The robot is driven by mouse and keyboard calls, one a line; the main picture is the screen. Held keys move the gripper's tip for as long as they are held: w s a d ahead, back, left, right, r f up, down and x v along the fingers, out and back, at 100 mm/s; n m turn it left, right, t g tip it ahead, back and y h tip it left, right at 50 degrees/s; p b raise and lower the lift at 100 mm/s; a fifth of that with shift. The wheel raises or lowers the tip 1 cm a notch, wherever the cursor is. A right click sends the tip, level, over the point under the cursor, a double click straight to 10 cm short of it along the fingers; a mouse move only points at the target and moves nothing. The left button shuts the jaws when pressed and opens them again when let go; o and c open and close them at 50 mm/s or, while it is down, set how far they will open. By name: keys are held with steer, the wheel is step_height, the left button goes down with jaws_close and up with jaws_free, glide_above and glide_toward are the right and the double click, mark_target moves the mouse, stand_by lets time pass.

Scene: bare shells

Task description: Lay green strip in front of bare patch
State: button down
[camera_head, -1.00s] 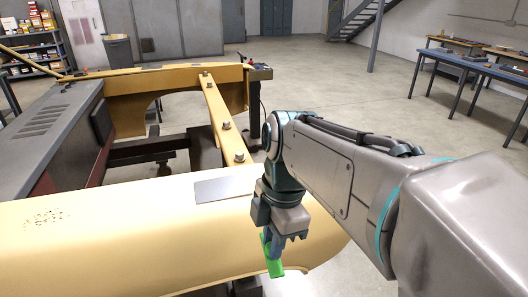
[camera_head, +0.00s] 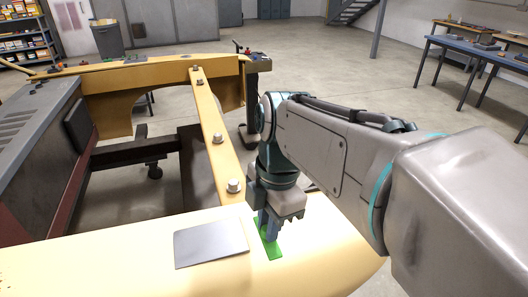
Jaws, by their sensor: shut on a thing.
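The bare patch (camera_head: 211,243) is a grey rectangle on the yellow panel (camera_head: 110,265) in the foreground. The green strip (camera_head: 272,250) is just right of the patch, with a small gap of yellow between them in the picture. My gripper (camera_head: 268,232) points down and is shut on the strip. The strip looks close to the panel surface; I cannot tell if it touches. My fingers and wrist hide part of its upper end.
A yellow bar (camera_head: 212,130) with several bolts runs back from the panel, left of my arm. Open frame gaps lie left of it. A grey hood (camera_head: 22,115) is at far left. A blue table (camera_head: 480,62) stands far right.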

steer(key=w+f, duration=0.2)
steer(key=w, duration=0.1)
steer(key=w+f+p, duration=0.1)
steer(key=w+f, duration=0.1)
steer(key=w, duration=0.2)
steer(key=w+d+f+p, duration=0.1)
steer(key=w+f, duration=0.1)
steer(key=w, duration=0.1)
steer(key=shift+w+f, duration=0.15)
steer(key=shift+f+p, duration=0.4)
steer(key=shift+f, duration=1.6)
steer(key=shift+f, duration=0.1)
steer(key=c, duration=1.3)
jaws_free()
